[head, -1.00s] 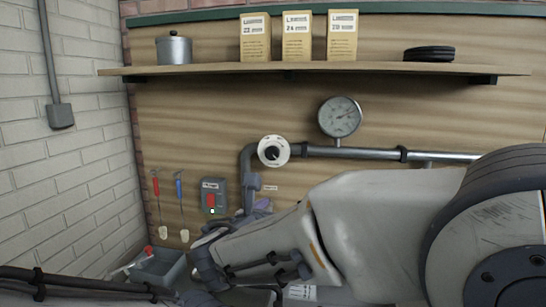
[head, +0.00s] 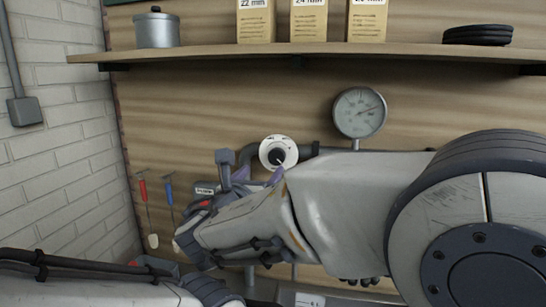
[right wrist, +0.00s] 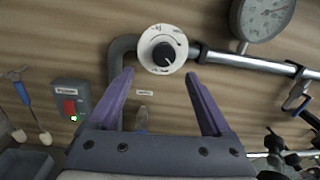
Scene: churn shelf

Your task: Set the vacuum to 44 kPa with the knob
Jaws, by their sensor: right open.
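The knob (head: 277,156) is black on a round white dial plate (head: 291,150), fixed on the pipe against the wooden back wall. The gauge (head: 360,112) hangs up and right of it; its numbers are too small to read. In the right wrist view the knob (right wrist: 164,54) and its dial sit above and between my right gripper's fingertips, with the gauge (right wrist: 262,14) at top right. My right gripper (right wrist: 158,76) is open and empty, its purple fingers spread apart. In the head view it (head: 251,167) is beside the dial's left lower side. My left gripper is not in view.
A switch box (right wrist: 70,101) with a red button and green light is left of the fingers. A grey pipe (right wrist: 240,60) runs right from the knob. A shelf (head: 300,52) with boxes and a pot (head: 157,30) is above.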

